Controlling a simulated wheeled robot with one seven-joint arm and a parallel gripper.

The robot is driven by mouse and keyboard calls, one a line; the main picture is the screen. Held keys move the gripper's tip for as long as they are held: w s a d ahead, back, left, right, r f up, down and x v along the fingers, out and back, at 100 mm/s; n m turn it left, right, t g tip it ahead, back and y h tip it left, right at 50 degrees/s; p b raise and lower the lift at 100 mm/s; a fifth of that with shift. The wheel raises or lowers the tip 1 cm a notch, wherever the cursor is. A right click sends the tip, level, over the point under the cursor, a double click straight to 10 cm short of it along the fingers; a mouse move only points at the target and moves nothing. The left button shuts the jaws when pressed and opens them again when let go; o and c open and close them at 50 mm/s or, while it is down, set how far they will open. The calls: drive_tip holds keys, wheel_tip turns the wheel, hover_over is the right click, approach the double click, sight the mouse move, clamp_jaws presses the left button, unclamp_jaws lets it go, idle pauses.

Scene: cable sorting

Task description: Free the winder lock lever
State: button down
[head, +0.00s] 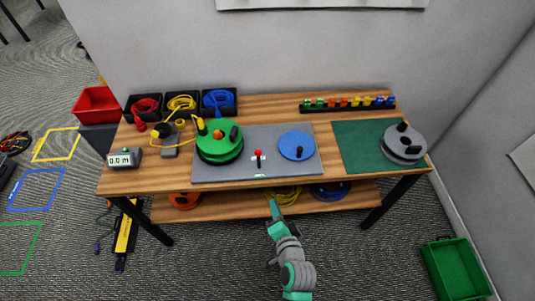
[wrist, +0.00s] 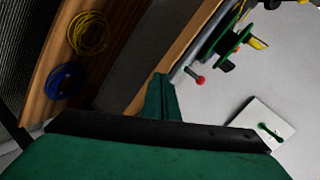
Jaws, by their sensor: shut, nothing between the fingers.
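A small lever with a red knob (head: 258,153), which looks like the lock lever, stands upright right of the reel near the mat's front. In the wrist view the red knob (wrist: 199,80) shows beyond my fingers, with the green reel (wrist: 231,40) further off. My gripper (head: 272,204) is in front of the table's front edge, apart from the lever. Its fingers (wrist: 160,98) are together and empty. The lever's base is hard to make out.
A blue disc (head: 297,146) lies right of the lever, and a grey reel (head: 404,143) stands on a green mat (head: 355,150). The lower shelf (head: 225,208) holds a yellow coil (wrist: 88,33) and a blue coil (wrist: 65,80). The table's front edge lies between my gripper and the lever.

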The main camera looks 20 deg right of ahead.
sight(259, 159)
drive_tip(key=w+d+r+m+t+y, duration=0.1)
drive_tip(key=w+d+r+m, duration=0.3)
drive_tip(key=w+d+r, duration=0.4)
drive_tip(key=shift+w+y, duration=0.5)
drive_tip(key=shift+w, duration=0.2)
drive_tip(key=x, duration=1)
drive_tip(key=shift+r, duration=0.1)
drive_tip(key=shift+s+a+r, duration=0.1)
drive_tip(key=shift+s+a, duration=0.05)
drive_tip(key=shift+a, duration=0.3)
drive_tip(key=shift+s+a+r, duration=0.1)
drive_tip(key=shift+s+a, duration=0.1)
drive_tip(key=shift+a, duration=0.3)
drive_tip(key=shift+s+a+r, duration=0.1)
drive_tip(key=shift+s+a, duration=0.05)
drive_tip(key=shift+a, duration=0.3)
drive_tip(key=shift+s+a+r, duration=0.1)
drive_tip(key=shift+s+a, duration=0.05)
drive_tip(key=shift+a, duration=0.35)
drive_tip(key=shift+a, duration=0.1)
